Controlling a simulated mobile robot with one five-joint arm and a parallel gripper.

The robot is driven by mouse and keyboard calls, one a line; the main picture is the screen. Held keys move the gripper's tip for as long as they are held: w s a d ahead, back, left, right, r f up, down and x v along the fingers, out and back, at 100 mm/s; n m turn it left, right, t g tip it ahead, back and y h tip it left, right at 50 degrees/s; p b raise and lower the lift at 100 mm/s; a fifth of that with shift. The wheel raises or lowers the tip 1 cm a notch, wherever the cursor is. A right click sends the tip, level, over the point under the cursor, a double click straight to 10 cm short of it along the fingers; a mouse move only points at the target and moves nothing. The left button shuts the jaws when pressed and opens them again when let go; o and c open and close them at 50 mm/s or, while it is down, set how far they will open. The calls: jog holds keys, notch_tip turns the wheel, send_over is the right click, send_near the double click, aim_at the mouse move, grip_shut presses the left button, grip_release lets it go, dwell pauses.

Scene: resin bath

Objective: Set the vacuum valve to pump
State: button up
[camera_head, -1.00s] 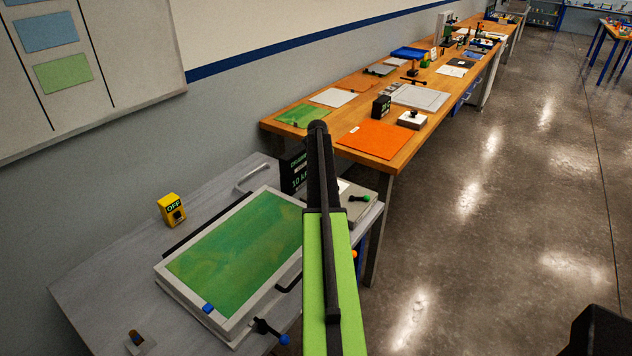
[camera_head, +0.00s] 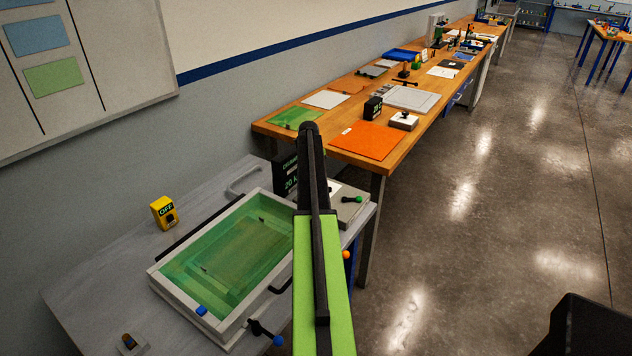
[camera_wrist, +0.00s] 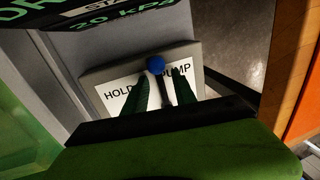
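The vacuum valve (camera_wrist: 103,96) shows in the wrist view as a grey box with a white label reading HOLD at left and PUMP at right. Its lever has a blue ball (camera_wrist: 156,64) standing between the two words, with the stem running down toward me. My gripper (camera_wrist: 159,90) is open, one dark finger on each side of the stem, with visible gaps. The finger tips partly cover the label. In the head view my gripper (camera_head: 310,128) hides much of the valve area, and a grey box (camera_head: 347,213) with a green-knobbed lever shows just right of it.
The green bath (camera_head: 158,279) has a pale frame and a blue-knobbed lever (camera_head: 262,332) in front. A dark display (camera_head: 288,183) stands behind, reading 20 kPa in the wrist view. A yellow OFF switch (camera_head: 164,212) is at left.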

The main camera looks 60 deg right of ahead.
jog(key=a+r+p, duration=0.3)
jog(key=r+p, duration=1.4)
jog(key=shift+a, duration=0.2)
